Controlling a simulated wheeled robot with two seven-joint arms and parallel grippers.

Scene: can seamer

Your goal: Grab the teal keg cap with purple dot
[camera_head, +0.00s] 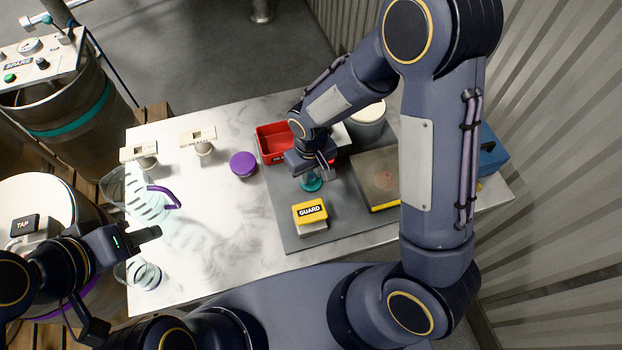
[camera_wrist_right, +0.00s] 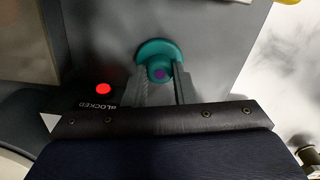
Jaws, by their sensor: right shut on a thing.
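The teal keg cap (camera_wrist_right: 158,50) has a purple dot on it and sits between my right gripper's fingers in the right wrist view. In the head view the cap (camera_head: 311,184) shows at the fingertips, above the grey mat. My right gripper (camera_head: 322,172) is shut on the cap; its fingers also show in the right wrist view (camera_wrist_right: 159,85). I cannot tell whether the cap touches the mat. My left gripper (camera_head: 150,234) is at the left, over the table's left edge near the clear pitchers, away from the cap. Its finger gap is not clear.
A yellow GUARD block (camera_head: 310,212) stands just in front of the cap on the grey mat (camera_head: 290,236). A red bin (camera_head: 272,143) is behind. A purple lid (camera_head: 243,164) and clear pitcher (camera_head: 143,198) are left. A square plate (camera_head: 376,180) is right. The table's front middle is clear.

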